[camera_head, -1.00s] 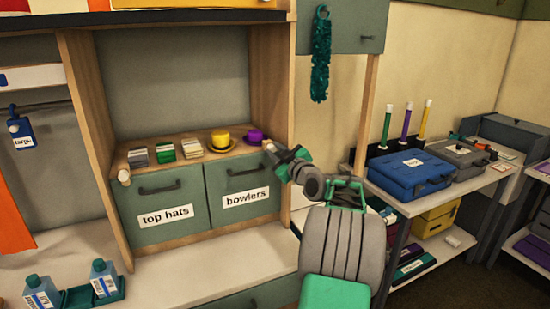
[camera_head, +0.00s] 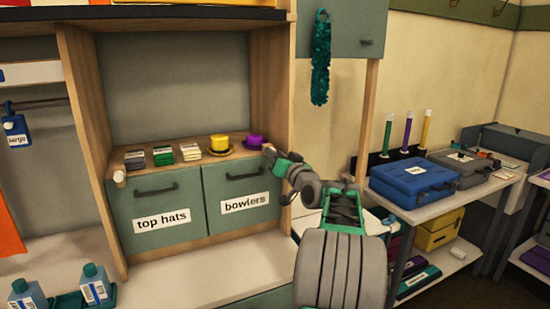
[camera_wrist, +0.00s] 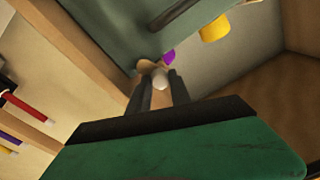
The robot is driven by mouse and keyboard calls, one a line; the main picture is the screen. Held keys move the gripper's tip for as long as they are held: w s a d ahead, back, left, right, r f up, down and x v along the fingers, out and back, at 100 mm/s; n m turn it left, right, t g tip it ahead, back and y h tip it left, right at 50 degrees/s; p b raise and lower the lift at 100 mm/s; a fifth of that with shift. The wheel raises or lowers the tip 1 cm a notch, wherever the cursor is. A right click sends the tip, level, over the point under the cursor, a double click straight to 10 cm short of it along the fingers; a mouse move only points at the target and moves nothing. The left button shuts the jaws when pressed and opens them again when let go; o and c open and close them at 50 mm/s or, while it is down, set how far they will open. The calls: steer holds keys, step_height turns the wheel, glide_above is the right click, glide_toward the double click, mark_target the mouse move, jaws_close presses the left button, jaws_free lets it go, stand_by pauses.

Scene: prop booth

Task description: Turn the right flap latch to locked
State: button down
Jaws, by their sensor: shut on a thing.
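The right flap latch (camera_head: 267,148) is a small pale wooden piece at the upper right corner of the green "bowlers" flap (camera_head: 220,189). My gripper (camera_head: 272,153) reaches it from the right. In the wrist view, my gripper (camera_wrist: 157,92) has its dark fingers on either side of the latch (camera_wrist: 160,78), shut on it. The fingers partly hide the latch, so its exact angle is hard to tell. The "bowlers" flap looks closed. The left latch (camera_head: 119,177) sits at the left edge of the "top hats" flap (camera_head: 147,235).
A purple hat (camera_head: 254,141) and a yellow hat (camera_head: 220,145) stand on the ledge above the flaps. The flap handle (camera_head: 246,176) juts out near my gripper. A wooden post (camera_head: 367,120) stands right of the arm. A blue case (camera_head: 415,181) rests on the right-hand table.

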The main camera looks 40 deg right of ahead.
steer(key=shift+f+m+h, duration=0.1)
steer(key=shift+m+h, duration=0.2)
steer(key=shift+m, duration=2.1)
steer(key=c, duration=1.2)
jaws_free()
steer(key=b+v, duration=0.1)
steer(key=v, duration=0.7)
steer(key=shift+w, duration=0.1)
steer(key=shift+a, duration=0.1)
